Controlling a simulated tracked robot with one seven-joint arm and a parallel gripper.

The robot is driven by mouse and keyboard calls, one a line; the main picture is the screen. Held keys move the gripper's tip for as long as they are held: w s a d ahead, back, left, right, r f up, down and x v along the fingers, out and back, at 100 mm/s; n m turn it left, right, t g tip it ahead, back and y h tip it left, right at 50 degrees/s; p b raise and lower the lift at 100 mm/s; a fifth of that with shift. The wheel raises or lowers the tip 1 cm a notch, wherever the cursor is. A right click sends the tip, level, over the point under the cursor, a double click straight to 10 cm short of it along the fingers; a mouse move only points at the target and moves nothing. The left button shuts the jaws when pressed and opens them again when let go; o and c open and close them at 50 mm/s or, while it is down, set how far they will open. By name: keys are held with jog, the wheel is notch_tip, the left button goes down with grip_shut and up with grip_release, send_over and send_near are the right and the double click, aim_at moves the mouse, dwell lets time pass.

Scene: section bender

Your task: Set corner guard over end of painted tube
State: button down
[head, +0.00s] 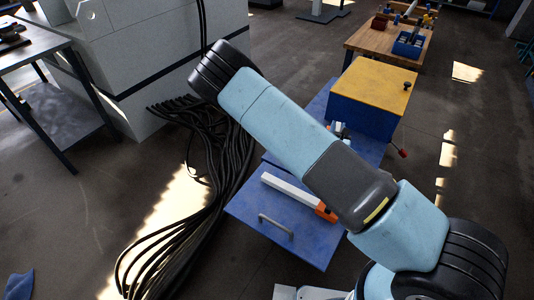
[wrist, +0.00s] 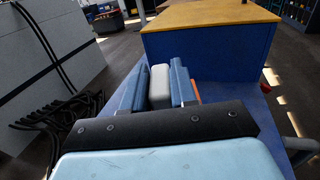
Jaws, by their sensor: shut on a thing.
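My gripper (wrist: 157,90) shows in the wrist view with its two blue fingers shut on a light grey, blocky piece (wrist: 160,86), which looks like the corner guard. In the head view my arm hides most of the gripper. The white painted tube (head: 290,191) lies on the blue table top (head: 262,212) in the head view. An orange piece (head: 325,211) is at its right end, partly behind my arm. In the wrist view a bit of orange (wrist: 196,91) shows just right of the fingers. I cannot tell whether the held piece touches anything.
A blue box with a yellow top (head: 374,86) stands beyond the tube. A metal handle (head: 275,226) is at the table's near edge. Black cables (head: 205,150) hang and lie to the left, by a white machine (head: 130,60). A wooden bench (head: 385,45) is farther back.

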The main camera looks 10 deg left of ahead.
jog(key=s+a+m+h, duration=0.2)
jog(key=s+a, duration=0.2)
jog(key=a, duration=0.7)
jog(key=m+g+h, duration=0.1)
jog(key=h, duration=0.2)
send_over(267, 178)
notch_tip(267, 178, down, 2)
jog(key=shift+w+d+f, duration=0.1)
jog(key=shift+w+f, duration=0.05)
jog(key=shift+f, duration=2.15)
jog(key=shift+w+d+f, duration=0.1)
jog(key=shift+w+f, duration=0.05)
jog(key=shift+f, duration=2.1)
jog(key=shift+s+a+f, duration=0.1)
jog(key=shift+s+f, duration=0.2)
jog(key=shift+s, duration=0.05)
jog(key=c, duration=0.8)
grip_release()
jog(key=v, duration=1.3)
jog(key=shift+s+r, duration=0.1)
jog(key=shift+s, duration=0.3)
